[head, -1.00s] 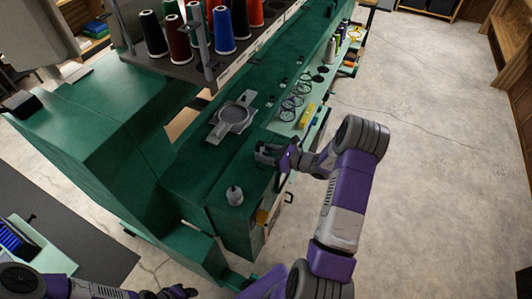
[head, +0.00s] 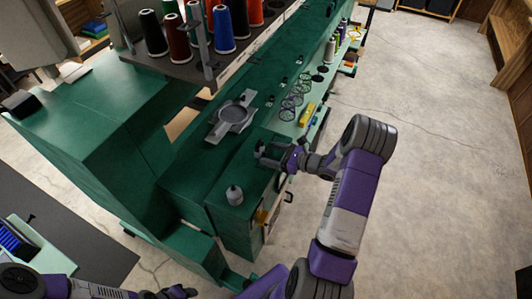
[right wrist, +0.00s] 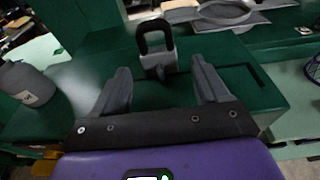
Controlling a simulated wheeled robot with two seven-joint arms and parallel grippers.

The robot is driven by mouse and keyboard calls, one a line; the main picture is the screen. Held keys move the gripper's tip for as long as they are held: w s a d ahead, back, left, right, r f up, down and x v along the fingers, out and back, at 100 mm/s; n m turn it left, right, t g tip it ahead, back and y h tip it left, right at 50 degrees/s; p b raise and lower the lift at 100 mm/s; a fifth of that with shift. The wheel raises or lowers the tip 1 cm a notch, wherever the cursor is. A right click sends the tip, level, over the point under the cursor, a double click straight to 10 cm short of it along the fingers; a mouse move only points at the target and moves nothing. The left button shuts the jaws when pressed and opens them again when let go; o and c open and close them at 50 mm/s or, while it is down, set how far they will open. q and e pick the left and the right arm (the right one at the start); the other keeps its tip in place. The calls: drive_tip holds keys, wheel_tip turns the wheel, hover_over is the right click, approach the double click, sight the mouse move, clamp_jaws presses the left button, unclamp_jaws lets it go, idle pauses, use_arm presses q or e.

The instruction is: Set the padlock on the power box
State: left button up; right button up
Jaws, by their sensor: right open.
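The padlock (right wrist: 157,62) stands on a green surface in the right wrist view, with a dark shackle upright above a small grey body. My right gripper (head: 268,157) is open over the green cabinet top in the head view. In the right wrist view its two fingers (right wrist: 161,72) are spread on either side of the padlock, with gaps showing. In the head view the gripper largely hides the padlock. I cannot clearly pick out the power box. My left gripper (head: 178,293) shows only partly at the bottom edge, its jaws unclear.
A grey round-centred bracket (head: 232,116) lies behind. Thread cones (head: 222,30) fill the upper rack. Open concrete floor (head: 440,160) lies to the right.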

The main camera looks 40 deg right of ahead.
drive_tip(key=v, duration=0.9)
drive_tip(key=shift+s+b, duration=0.2)
drive_tip(key=shift+b, duration=0.2)
drive_tip(key=shift+d, duration=0.1)
